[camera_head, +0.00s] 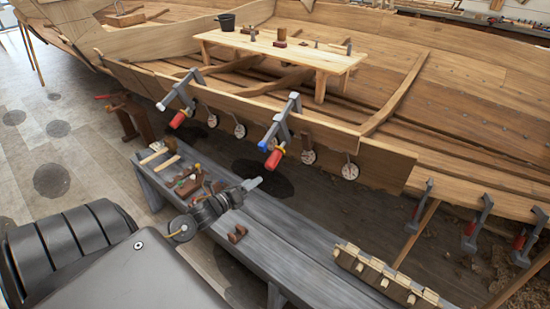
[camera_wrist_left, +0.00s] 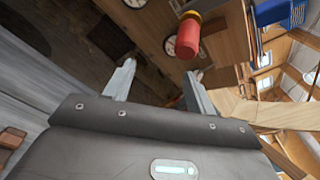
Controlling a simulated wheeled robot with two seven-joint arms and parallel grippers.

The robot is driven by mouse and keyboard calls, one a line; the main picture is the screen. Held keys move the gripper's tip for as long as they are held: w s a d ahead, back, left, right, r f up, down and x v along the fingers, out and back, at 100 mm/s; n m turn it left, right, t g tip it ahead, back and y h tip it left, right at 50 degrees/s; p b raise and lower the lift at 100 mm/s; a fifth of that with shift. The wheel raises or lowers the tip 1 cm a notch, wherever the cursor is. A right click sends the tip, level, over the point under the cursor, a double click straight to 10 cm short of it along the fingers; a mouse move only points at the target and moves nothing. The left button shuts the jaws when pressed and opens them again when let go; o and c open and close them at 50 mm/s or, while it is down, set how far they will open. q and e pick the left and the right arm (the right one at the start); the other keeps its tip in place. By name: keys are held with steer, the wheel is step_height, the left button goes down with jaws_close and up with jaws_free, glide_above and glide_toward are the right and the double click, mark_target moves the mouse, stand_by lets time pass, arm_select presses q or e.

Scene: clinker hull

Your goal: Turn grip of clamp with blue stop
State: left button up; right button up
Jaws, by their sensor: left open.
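The clamp with the blue stop (camera_head: 264,145) hangs on the plank edge at the middle of the head view. Its grey bar (camera_head: 281,123) slants down to a red grip (camera_head: 274,158) with a yellow collar. In the left wrist view a red grip (camera_wrist_left: 187,40) with a yellow collar shows beyond and above my fingertips, apart from them. My left gripper (camera_head: 252,184) is open and empty, below and a little left of the red grip in the head view; its two fingers (camera_wrist_left: 160,72) show apart in the wrist view. My right gripper is not in view.
Another clamp with a red grip (camera_head: 178,120) hangs farther left; several more hang at the right (camera_head: 470,228). A grey bench (camera_head: 278,240) holding tools and small blocks lies below my left arm. The wooden hull (camera_head: 330,115) stands behind, with round pale discs (camera_head: 350,171) along its plank.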

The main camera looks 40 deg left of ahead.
arm_select(q)
steer(key=m, duration=0.2)
glide_toward(275, 160)
step_height(275, 160, down, 2)
steer(key=a, duration=0.1)
steer(key=shift+t+h, duration=0.4)
steer(key=w+p, duration=0.1)
steer(key=w, duration=0.9)
steer(key=shift+d+p, duration=0.25)
steer(key=shift+p, duration=0.15)
steer(key=shift+w+d+f, duration=0.1)
steer(key=shift+w+f, duration=0.05)
steer(key=shift+w, duration=0.45)
steer(key=shift+c, duration=0.4)
